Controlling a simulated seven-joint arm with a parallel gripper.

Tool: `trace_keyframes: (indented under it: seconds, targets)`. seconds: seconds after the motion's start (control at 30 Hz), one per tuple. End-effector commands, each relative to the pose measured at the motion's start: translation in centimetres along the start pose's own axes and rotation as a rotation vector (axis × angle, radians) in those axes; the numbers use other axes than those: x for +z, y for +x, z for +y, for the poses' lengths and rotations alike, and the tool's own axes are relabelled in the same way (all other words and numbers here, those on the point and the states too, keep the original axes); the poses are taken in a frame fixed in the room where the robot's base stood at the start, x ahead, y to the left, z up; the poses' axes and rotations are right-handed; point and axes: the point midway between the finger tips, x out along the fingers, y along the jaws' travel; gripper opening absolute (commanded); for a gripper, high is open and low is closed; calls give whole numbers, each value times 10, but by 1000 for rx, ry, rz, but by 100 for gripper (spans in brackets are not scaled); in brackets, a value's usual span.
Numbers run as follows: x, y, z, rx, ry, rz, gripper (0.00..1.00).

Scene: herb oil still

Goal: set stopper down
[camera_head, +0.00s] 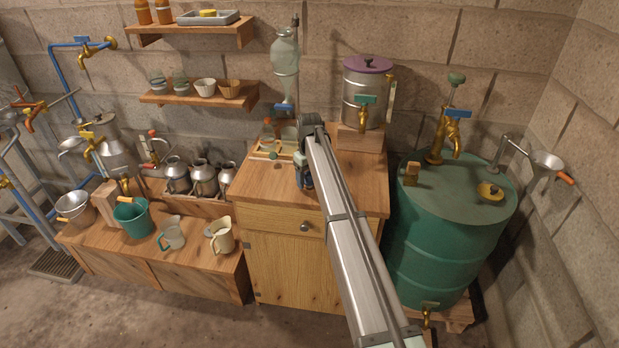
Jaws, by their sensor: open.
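My gripper (304,184) points down over the wooden cabinet top, left of its middle, at the end of my long grey arm. It is open, and its fingertips are small and dark against the wood. A shallow wooden tray (258,156) lies just left of it, with small items in it. A small greenish piece (274,156) shows at the tray's front; I cannot tell whether it is the stopper. The glass separator (285,55) stands upright behind the tray, with a blue-handled valve below its bulb. My arm and wrist hide part of the cabinet top.
A steel pot (364,100) with a purple lid stands on a wooden block (361,136) at the back right of the cabinet (285,262). A green drum (440,245) stands right of it. Jugs and buckets fill the low bench (190,255) at left. The cabinet top's front left is clear.

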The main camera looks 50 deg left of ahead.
Motion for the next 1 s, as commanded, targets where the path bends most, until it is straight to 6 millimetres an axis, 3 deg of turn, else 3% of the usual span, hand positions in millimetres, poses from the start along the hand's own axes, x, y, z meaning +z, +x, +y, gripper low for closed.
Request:
trace_keyframes:
  seconds: [0.17, 0.7, 1.0]
  targets:
    - [0, -11, 0, 1, 0, 2, 67]
    - [-1, -102, 0, 1, 0, 1, 67]
    - [0, -122, 0, 0, 0, 0, 67]
